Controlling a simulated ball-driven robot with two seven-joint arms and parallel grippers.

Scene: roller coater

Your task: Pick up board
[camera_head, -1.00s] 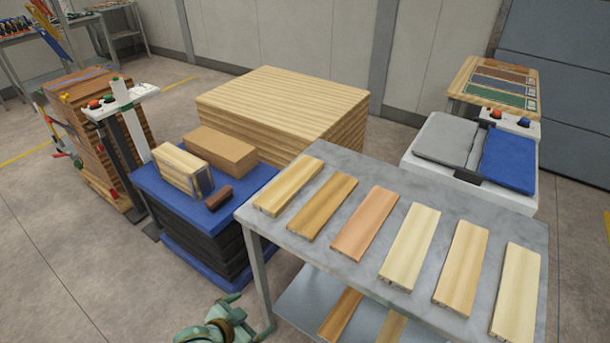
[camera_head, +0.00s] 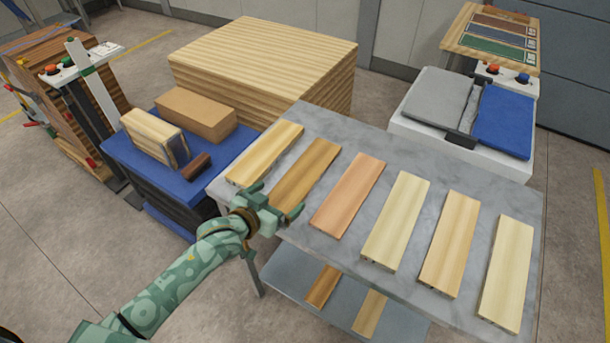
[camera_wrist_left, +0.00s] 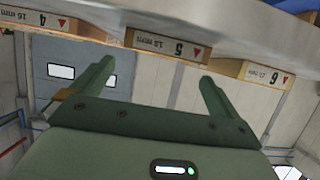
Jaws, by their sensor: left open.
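Several flat wooden boards lie in a row on a grey table (camera_head: 400,160). The second from the left is a brown board (camera_head: 308,165). My left gripper (camera_head: 277,198) is open at the near end of this brown board, its fingers to either side of that end. In the left wrist view a board end labelled 5, 18 mm (camera_wrist_left: 168,46) sits ahead of the open left gripper (camera_wrist_left: 157,70), about between its fingers. Ends labelled 4 (camera_wrist_left: 40,21) and 6 (camera_wrist_left: 265,74) flank it. No grip on a board shows. My right gripper is not in view.
A lower shelf (camera_head: 290,285) holds more boards. A blue platform (camera_head: 120,150) with blocks stands left, before a large wood stack (camera_head: 265,60). A white machine with grey and blue covers (camera_head: 400,125) stands at the back right. Open floor lies at the front left.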

